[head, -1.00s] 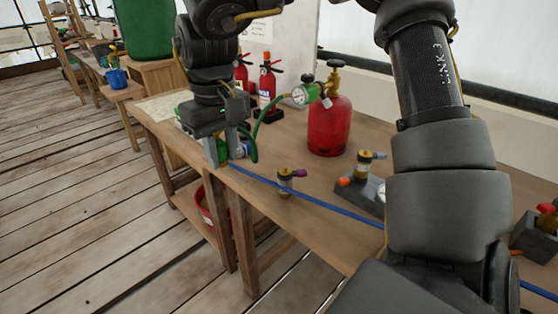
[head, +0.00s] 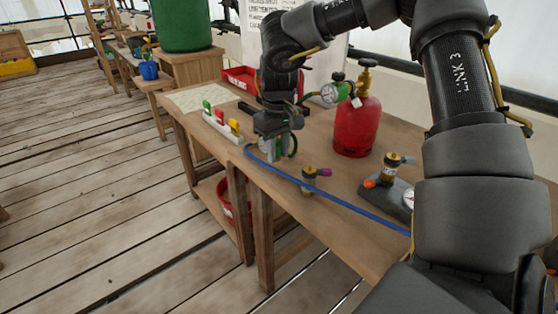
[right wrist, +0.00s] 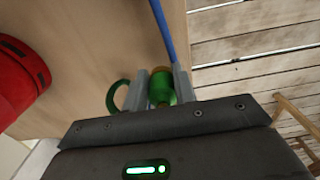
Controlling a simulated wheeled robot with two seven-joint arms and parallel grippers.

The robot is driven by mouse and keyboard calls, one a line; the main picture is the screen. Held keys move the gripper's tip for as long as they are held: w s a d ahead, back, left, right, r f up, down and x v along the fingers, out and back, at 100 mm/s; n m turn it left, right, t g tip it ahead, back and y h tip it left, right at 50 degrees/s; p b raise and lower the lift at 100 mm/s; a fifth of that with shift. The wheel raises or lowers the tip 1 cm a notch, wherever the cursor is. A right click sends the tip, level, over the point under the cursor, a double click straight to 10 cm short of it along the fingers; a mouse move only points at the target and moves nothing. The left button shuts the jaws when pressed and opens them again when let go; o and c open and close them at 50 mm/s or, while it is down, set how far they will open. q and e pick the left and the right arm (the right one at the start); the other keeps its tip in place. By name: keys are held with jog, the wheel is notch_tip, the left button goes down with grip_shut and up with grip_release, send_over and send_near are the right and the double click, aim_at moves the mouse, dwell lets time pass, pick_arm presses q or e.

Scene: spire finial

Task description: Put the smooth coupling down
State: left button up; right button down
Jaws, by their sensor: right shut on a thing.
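My right gripper (head: 274,152) is over the front part of the workbench, fingers pointing down. In the right wrist view its two fingers (right wrist: 160,90) are shut on a green coupling with brass-coloured ends (right wrist: 162,87). I take this for the smooth coupling; its surface is too small to judge. A blue hose (right wrist: 163,32) runs up to the coupling; I cannot tell if they join. In the head view the fingers mostly hide the coupling, and its contact with the bench is unclear. My left gripper is not in view.
A white rack (head: 222,126) stands left of the gripper. The blue hose (head: 335,202) lies along the front.

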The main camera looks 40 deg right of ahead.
aim_at(279, 155)
jog(key=shift+w+d+f, duration=0.1)
jog(key=shift+d+f, duration=0.1)
jog(key=shift+f, duration=0.85)
jog(key=shift+w+d+f, duration=0.1)
jog(key=shift+d+f, duration=0.05)
jog(key=shift+f, duration=0.85)
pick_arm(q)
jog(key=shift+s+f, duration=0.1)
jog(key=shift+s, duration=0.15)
pick_arm(e)
jog(key=shift+r, duration=0.1)
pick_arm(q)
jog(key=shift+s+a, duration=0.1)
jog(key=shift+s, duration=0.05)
pick_arm(e)
jog(key=c, duration=1.2)
grip_release()
jog(key=shift+c, duration=0.2)
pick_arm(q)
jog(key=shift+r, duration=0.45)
pick_arm(e)
jog(key=shift+o, duration=0.6)
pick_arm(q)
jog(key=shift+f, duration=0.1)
